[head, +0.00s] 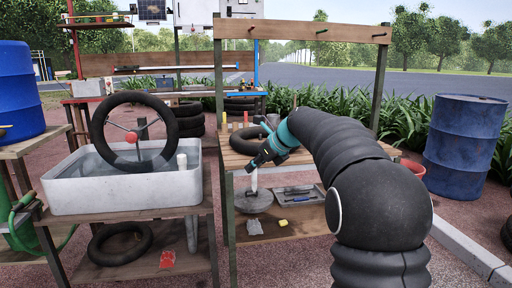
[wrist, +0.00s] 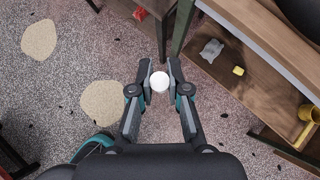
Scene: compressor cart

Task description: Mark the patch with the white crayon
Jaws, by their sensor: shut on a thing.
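My gripper (head: 258,160) is in front of the wooden workbench in the head view, pointing down and to the left. In the wrist view its two fingers (wrist: 160,72) are closed on a round white end, which looks like the white crayon (wrist: 160,82) seen end-on. A white upright stick below my gripper in the head view (head: 254,180) looks like the same crayon. Below it in the wrist view is speckled ground. A black inner tube (head: 243,144) lies on the workbench, partly behind my gripper. I cannot make out the patch.
A lower shelf (wrist: 265,87) holds a grey crumpled cloth (wrist: 211,49) and a yellow block (wrist: 238,71). A grey basin (head: 125,193) with an upright black tyre (head: 98,128) stands left. A blue barrel (head: 465,145) stands right. Bench legs are close to my gripper.

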